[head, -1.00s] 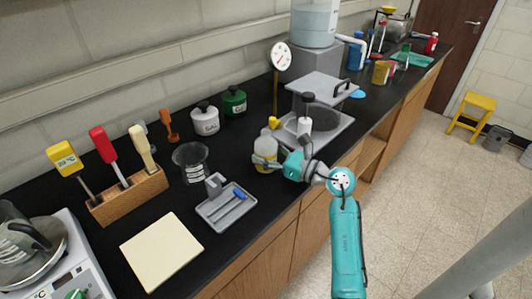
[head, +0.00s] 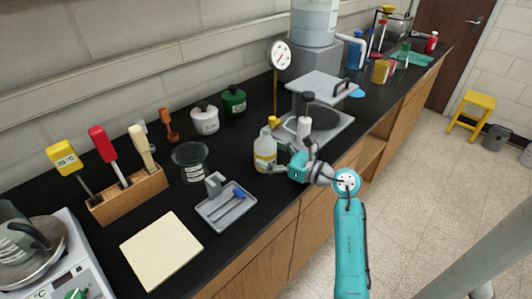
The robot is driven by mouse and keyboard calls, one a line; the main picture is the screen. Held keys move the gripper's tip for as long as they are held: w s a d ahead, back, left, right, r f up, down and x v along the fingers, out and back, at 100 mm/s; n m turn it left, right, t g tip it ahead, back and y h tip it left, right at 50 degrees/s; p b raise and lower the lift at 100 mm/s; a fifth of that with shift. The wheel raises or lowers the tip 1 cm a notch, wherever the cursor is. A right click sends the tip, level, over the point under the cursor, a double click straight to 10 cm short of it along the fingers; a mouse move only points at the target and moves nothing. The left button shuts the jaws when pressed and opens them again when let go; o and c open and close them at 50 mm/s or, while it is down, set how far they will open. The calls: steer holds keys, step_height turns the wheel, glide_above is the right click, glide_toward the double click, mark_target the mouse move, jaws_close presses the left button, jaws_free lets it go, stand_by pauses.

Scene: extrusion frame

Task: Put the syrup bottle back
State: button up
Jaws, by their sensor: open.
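The syrup bottle, which I take to be the clear bottle with yellow liquid and a yellow cap (head: 265,150), stands upright on the black counter, left of the grey hotplate-like appliance. My gripper (head: 278,165) is open, just to the right of the bottle. Its fingers point left towards the lower part of the bottle, and I cannot tell if they touch it. A white bottle with a black top (head: 305,127) shows behind my wrist.
A grey tray with a blue item (head: 226,208) and a glass beaker (head: 190,162) are left of the bottle. The flat appliance with a raised lid (head: 322,87) is behind my gripper. A cream board (head: 161,247) lies at the front left. Black counter shows between them.

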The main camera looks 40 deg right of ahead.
steer(key=v, duration=1)
steer(key=shift+s, duration=0.3)
steer(key=a+m+y, duration=0.1)
steer(key=a, duration=0.3)
steer(key=a+m+t+y, duration=0.1)
steer(key=a, duration=0.2)
steer(key=s+a+m+t+y, duration=0.1)
steer(key=a, duration=0.3)
steer(key=shift+a+m, duration=0.3)
steer(key=shift+a, duration=0.1)
steer(key=s+a+m+t+h, duration=0.2)
steer(key=s+a+m+t, duration=0.2)
steer(key=s+a+m, duration=0.5)
steer(key=s+a+f+m+g+h, duration=0.2)
steer(key=s+f+m, duration=0.4)
steer(key=s+m, duration=0.3)
steer(key=s+a+f+m+g+h, duration=0.3)
steer(key=s+f+m+g, duration=0.3)
steer(key=m, duration=1.1)
steer(key=s, duration=0.3)
steer(key=shift+s+a+f+g+h, duration=0.2)
steer(key=shift+a+g+h, duration=0.1)
steer(key=shift+a, duration=0.1)
